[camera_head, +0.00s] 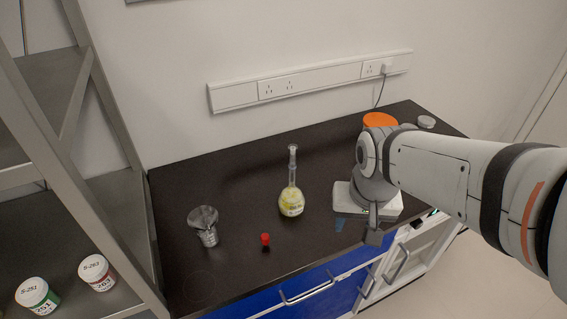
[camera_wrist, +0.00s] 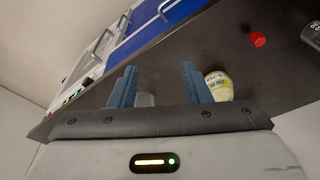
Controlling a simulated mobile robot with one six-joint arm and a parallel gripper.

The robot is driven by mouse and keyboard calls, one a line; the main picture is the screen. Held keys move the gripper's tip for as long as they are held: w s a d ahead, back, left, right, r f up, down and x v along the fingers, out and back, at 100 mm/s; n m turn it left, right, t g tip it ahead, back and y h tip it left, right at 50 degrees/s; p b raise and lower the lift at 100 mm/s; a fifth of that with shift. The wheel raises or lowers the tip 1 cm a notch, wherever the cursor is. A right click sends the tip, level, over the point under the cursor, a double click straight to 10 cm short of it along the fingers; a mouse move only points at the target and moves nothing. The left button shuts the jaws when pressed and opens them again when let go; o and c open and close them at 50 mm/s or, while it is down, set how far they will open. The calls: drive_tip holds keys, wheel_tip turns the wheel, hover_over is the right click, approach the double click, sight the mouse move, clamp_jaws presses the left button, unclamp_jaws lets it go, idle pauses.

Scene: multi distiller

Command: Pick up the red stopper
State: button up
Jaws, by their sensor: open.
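The red stopper (camera_head: 265,239) stands on the dark bench top near the front edge, between a glass vessel with a wide top and a flask with yellow contents. It also shows in the wrist view (camera_wrist: 258,39) at the upper right, outside the fingers. My gripper (camera_head: 373,230) is at the front edge of the bench, well to the right of the stopper and apart from it. In the wrist view its two blue fingers (camera_wrist: 157,78) are spread, with no stopper between them.
The long-necked flask (camera_head: 291,201) stands between the stopper and my arm. The glass vessel (camera_head: 207,227) is left of the stopper. A white device (camera_head: 345,202) is partly hidden behind my arm. A metal shelf (camera_head: 120,215) with labelled jars (camera_head: 97,272) borders the left.

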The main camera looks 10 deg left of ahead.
drive_tip(key=w+a+g+p, duration=0.15)
drive_tip(key=w+a, duration=0.25)
drive_tip(key=a, duration=0.4)
drive_tip(key=p, duration=0.2)
hover_over(265, 234)
drive_tip(key=shift+n+g, duration=0.25)
drive_tip(key=shift+n, duration=0.05)
wheel_tip(265, 234, down, 5)
drive_tip(key=shift+d+r, duration=0.1)
drive_tip(key=shift+r, duration=0.1)
wheel_tip(265, 234, down, 8)
drive_tip(key=shift+r+p, duration=0.2)
drive_tip(key=shift+p, duration=0.5)
drive_tip(key=shift+f, duration=0.35)
clamp_jaws()
